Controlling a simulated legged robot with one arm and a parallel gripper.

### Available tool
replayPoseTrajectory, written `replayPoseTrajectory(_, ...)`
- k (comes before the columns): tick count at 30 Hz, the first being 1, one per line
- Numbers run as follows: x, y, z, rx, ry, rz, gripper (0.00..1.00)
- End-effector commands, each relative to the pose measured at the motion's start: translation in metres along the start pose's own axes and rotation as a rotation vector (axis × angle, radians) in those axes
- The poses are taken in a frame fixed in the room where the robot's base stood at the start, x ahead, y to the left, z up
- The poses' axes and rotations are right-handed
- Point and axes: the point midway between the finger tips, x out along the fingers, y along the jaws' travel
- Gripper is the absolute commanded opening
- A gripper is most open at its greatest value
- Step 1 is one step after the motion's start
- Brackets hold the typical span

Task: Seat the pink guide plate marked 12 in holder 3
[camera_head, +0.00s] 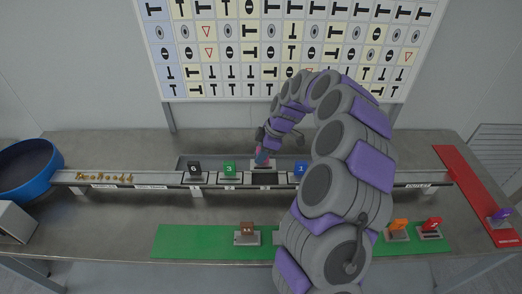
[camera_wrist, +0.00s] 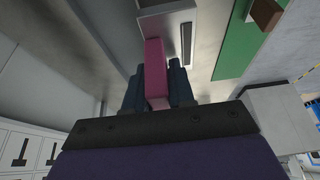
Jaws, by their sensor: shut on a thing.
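The pink guide plate (camera_wrist: 155,72) is upright between the two dark fingers of my gripper (camera_wrist: 157,84) in the wrist view. My gripper (camera_head: 262,153) is shut on it. In the head view the pink plate (camera_head: 261,159) shows only as a small patch, and its number cannot be read. It is over a pale holder (camera_head: 262,164) on the rail, between the green plate 3 and the blue plate. In the wrist view the plate's far end meets a light grey block (camera_wrist: 165,17). I cannot tell whether it is fully seated.
On the rail (camera_head: 150,178) stand a black plate (camera_head: 194,168), a green plate (camera_head: 229,168) and a blue plate (camera_head: 300,168). A green mat (camera_head: 190,240) in front carries brown, orange and red plates. A purple plate (camera_head: 501,214) is at far right, a blue bowl (camera_head: 25,170) at left.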

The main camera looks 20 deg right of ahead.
Motion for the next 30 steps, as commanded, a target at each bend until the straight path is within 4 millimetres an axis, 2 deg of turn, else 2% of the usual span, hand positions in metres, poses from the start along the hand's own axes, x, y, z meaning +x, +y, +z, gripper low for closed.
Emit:
replayPoseTrajectory(18,0.043,-0.001,0.016,0.003,-0.003,0.002,0.00)
replayPoseTrajectory(30,0.049,0.001,0.022,0.003,0.001,0.000,0.00)
